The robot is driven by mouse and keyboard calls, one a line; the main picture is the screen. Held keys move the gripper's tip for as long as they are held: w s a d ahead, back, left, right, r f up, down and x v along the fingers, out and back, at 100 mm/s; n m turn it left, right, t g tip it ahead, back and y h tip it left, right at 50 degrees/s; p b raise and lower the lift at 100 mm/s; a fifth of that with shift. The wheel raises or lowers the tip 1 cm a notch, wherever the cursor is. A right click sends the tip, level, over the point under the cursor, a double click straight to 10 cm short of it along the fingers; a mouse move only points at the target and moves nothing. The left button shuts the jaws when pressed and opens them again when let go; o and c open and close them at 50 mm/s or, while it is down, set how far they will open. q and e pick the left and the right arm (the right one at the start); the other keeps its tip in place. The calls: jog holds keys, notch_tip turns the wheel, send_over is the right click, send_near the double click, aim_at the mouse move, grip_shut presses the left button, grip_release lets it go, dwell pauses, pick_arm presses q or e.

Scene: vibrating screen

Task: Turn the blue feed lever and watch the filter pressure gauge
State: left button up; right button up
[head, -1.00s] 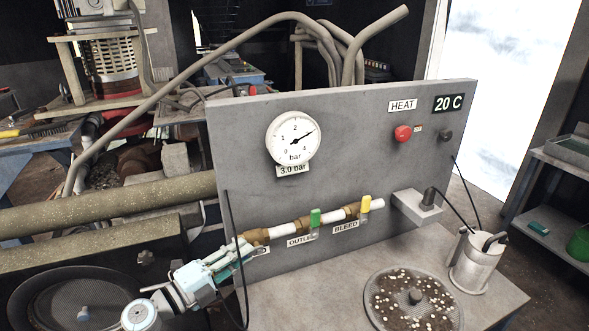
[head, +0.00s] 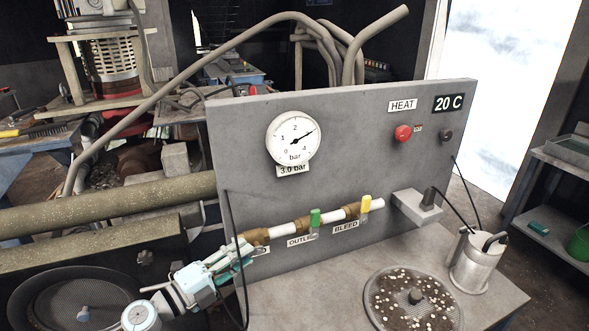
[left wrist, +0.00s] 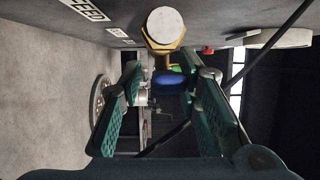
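The blue feed lever (left wrist: 170,83) shows in the left wrist view below a brass valve with a pale pipe end. My left gripper (left wrist: 161,80) is open, with its green-padded fingers on either side of the lever. I cannot tell whether a finger touches it. In the head view my left gripper (head: 240,250) is at the left end of the pipe, and it hides the lever. The pressure gauge (head: 294,138) is a white round dial on the grey panel. Its needle points up and right, near 3. The plate under it reads 3.0 bar. My right gripper is not in view.
A green outlet lever (head: 315,217) and a yellow bleed lever (head: 365,203) stand upright farther right on the pipe. A red HEAT button (head: 403,133) is above. A round sieve (head: 414,300) and a metal jug (head: 477,262) stand on the bench. A black cable hangs beside my gripper.

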pick_arm(q)
jog(key=shift+w+r, duration=0.1)
dwell(0.3)
jog(key=shift+s+r+p, duration=0.1)
jog(key=shift+s+p, duration=0.1)
jog(key=shift+p, duration=0.1)
jog(key=s+p, duration=0.1)
jog(key=s+d+p, duration=0.1)
jog(key=s, duration=0.1)
jog(key=s+d+p, duration=0.1)
jog(key=s, duration=0.1)
jog(key=shift+s, duration=0.1)
jog(key=shift+o, duration=0.4)
jog(key=shift+o, duration=1)
